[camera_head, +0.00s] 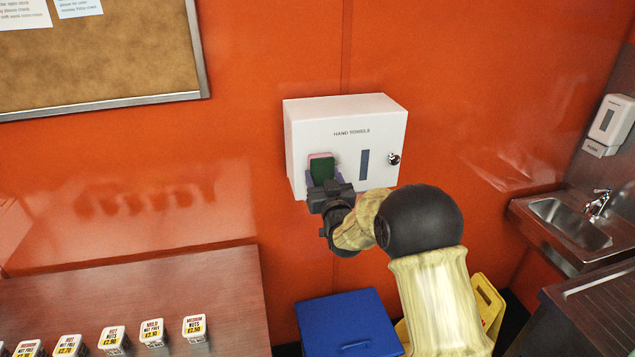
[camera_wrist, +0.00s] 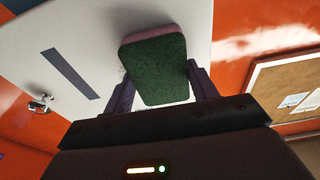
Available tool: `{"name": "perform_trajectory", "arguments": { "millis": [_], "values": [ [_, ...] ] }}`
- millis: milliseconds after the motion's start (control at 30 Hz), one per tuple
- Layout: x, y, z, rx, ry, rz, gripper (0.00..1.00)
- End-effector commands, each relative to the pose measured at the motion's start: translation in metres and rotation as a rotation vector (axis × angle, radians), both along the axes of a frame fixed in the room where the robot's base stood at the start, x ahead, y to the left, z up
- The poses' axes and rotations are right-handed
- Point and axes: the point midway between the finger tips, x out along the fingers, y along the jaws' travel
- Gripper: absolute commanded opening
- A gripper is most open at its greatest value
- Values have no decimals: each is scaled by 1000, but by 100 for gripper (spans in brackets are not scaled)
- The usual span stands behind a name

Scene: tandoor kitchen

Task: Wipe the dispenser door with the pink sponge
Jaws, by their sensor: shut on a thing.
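The white hand-towel dispenser (camera_head: 345,117) hangs on the orange wall, its door closed, with a dark vertical slot window and a round lock at the right. My gripper (camera_head: 327,184) is in front of the door's lower left and shut on the pink sponge (camera_head: 321,157), which has a dark green face. In the wrist view the sponge (camera_wrist: 155,68) sits between my two fingers, green side toward the camera and pink edge toward the white door (camera_wrist: 100,35). Whether the sponge touches the door is hard to tell.
A corkboard (camera_head: 110,55) hangs at upper left. A counter (camera_head: 150,285) with several small price-labelled boxes is at lower left. A blue lidded bin (camera_head: 348,318) stands below the dispenser. A steel sink (camera_head: 570,222) and soap dispenser (camera_head: 611,121) are at right.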

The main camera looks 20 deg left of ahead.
Motion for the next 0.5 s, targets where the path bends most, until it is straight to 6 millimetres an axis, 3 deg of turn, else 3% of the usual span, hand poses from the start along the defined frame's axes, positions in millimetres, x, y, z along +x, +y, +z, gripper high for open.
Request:
{"name": "perform_trajectory", "arguments": {
  "millis": [500],
  "values": [
    [8, -11, -1, 2, 0, -2, 39]
  ]
}}
